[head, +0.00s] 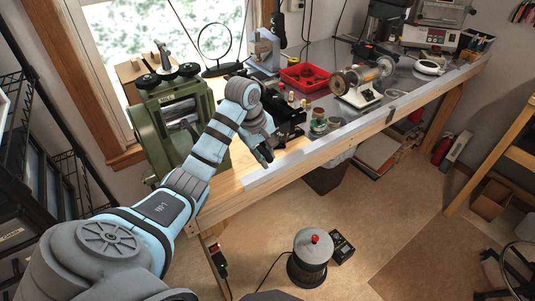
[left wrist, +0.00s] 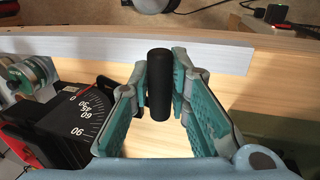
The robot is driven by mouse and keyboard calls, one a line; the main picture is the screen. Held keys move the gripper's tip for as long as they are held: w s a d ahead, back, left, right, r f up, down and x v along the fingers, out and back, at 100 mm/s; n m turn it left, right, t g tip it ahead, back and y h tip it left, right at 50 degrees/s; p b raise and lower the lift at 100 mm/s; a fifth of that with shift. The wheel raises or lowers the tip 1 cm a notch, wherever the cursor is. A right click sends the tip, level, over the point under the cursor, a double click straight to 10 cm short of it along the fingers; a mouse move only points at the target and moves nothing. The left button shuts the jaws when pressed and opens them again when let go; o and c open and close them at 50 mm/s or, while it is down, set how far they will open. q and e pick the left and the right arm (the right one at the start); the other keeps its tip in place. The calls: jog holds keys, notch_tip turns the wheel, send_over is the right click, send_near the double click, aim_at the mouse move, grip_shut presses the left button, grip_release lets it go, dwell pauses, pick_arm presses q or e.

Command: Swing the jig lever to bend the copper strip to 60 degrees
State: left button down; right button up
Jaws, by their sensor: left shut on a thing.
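My left gripper (head: 264,150) is over the front edge of the bench. In the left wrist view the gripper's fingers (left wrist: 162,75) are shut on a black cylindrical handle (left wrist: 160,100), which I take to be the jig lever's grip. The black jig (left wrist: 72,125) is to the left of the fingers, with a white angle scale marked up to 90. In the head view the jig (head: 287,112) is partly hidden behind my wrist. I cannot make out the copper strip or the lever's angle. My right gripper is not in view.
A green rolling mill (head: 172,125) stands left of my forearm. Small jars (head: 319,122), a red tray (head: 304,77) and a bench grinder (head: 358,85) are to the right on the bench (head: 250,181). A pot-like device (head: 311,258) stands below on the floor.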

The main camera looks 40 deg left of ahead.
pick_arm(q)
jog(key=shift+a+r, duration=0.1)
jog(key=shift+r, duration=0.15)
jog(key=shift+s, duration=0.1)
